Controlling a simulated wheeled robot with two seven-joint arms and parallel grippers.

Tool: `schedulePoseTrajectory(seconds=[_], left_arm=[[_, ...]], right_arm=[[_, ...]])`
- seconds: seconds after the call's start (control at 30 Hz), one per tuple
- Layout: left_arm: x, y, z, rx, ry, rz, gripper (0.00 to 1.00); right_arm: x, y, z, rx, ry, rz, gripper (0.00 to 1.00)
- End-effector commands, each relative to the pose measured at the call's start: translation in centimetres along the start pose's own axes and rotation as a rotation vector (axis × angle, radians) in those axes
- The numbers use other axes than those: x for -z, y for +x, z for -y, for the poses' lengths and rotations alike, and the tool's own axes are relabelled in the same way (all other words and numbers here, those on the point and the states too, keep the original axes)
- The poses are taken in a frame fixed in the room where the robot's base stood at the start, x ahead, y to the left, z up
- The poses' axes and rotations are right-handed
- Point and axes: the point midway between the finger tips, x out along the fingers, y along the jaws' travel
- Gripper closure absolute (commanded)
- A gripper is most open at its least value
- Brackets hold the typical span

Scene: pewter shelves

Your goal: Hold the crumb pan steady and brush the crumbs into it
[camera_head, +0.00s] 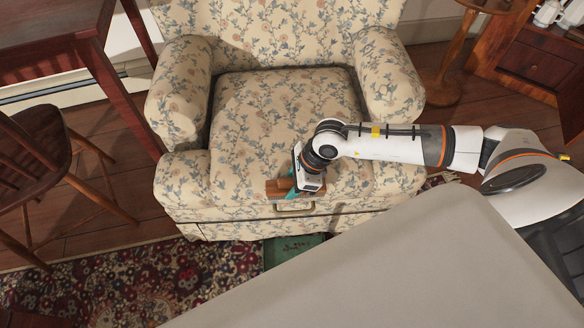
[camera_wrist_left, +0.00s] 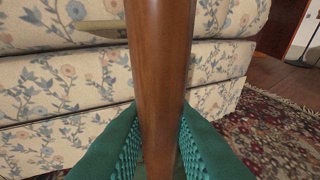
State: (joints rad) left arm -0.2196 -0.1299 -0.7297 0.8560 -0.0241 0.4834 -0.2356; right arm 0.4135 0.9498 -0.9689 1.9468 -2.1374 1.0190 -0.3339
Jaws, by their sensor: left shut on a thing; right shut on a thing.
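My right gripper (camera_head: 292,184) is at the front of the armchair seat. Its teal fingers are partly hidden by the wrist and are shut on a brown wooden piece (camera_head: 277,188), which may be the brush. A brass-coloured loop (camera_head: 294,207) shows just below it; I cannot tell whether it belongs to the crumb pan. In the left wrist view my left gripper (camera_wrist_left: 159,108) is shut on a thick upright brown wooden handle (camera_wrist_left: 160,60). What the handle belongs to is out of view. I cannot make out crumbs or a clear pan.
A floral armchair (camera_head: 285,110) fills the middle. A wooden chair (camera_head: 40,160) and table (camera_head: 60,30) stand left. A green item (camera_head: 283,255) lies on the patterned rug (camera_head: 150,285) before the armchair. A pale grey surface (camera_head: 400,270) hides the lower right.

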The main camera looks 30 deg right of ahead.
Motion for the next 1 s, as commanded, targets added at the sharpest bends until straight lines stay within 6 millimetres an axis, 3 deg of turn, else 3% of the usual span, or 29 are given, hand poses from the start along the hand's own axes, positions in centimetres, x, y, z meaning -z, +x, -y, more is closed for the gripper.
schedulePoseTrajectory(seconds=[0.17, 0.8, 1.0], left_arm=[[-0.1, 0.0, 0.0, 0.0, 0.0, 0.001, 1.0], [-0.1, 0.1, 0.0, 0.0, 0.0, 0.001, 1.0], [-0.1, 0.1, 0.0, 0.0, 0.0, 0.001, 1.0]], right_arm=[[0.2, -0.3, -0.1, -0.002, -0.001, -0.002, 0.79], [3.1, -7.0, -0.1, -0.003, -0.002, -0.003, 0.79], [3.3, -7.5, -0.1, -0.001, 0.0, -0.002, 0.79]])
